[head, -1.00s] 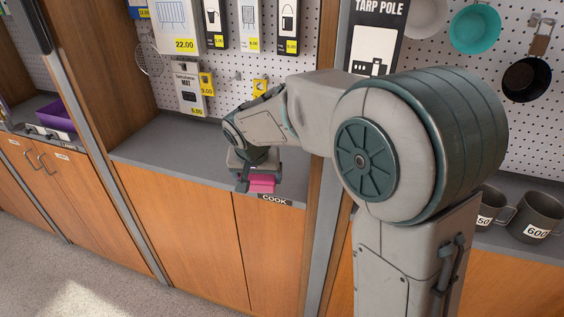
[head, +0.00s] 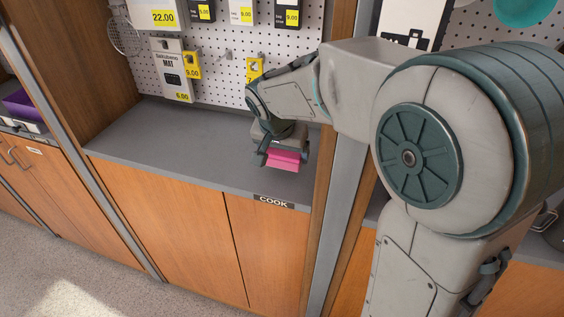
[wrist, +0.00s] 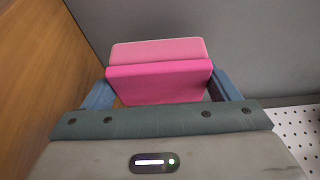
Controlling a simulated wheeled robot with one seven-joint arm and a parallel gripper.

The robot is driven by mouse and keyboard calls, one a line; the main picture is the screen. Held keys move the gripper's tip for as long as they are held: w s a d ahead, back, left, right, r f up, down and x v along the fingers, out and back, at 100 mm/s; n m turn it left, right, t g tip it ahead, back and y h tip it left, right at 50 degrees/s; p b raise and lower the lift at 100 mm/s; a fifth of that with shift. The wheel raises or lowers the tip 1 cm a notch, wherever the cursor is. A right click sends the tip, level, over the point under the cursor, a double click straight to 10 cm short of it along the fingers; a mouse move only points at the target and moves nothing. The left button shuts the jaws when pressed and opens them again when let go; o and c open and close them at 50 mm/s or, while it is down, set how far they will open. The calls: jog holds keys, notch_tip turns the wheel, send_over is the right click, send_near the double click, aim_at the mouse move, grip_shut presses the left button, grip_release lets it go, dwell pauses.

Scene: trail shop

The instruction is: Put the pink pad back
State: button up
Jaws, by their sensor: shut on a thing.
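The pink pad (head: 283,159) is in my gripper (head: 282,155), at the right end of the grey counter in the head view. In the wrist view the pink pad (wrist: 160,82) is a block with a lighter pink upper part, between the two blue-grey fingers of my gripper (wrist: 160,92). The gripper is shut on it. The pad appears over the grey counter (head: 170,140); I cannot tell whether it touches the surface.
A pegboard (head: 220,72) with hanging packages and price tags stands behind the counter. A wooden divider (head: 320,150) is close on the right of my gripper. A COOK label (head: 274,201) is on the front edge. The counter to the left is bare.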

aim_at(283, 163)
jog(key=shift+a+f, duration=0.1)
jog(key=shift+f, duration=1.55)
jog(key=shift+f, duration=0.2)
jog(key=o, duration=0.9)
jog(key=shift+s+a+r, duration=0.1)
jog(key=shift+r, duration=0.45)
jog(key=v, duration=1.1)
jog(key=shift+s+r, duration=0.15)
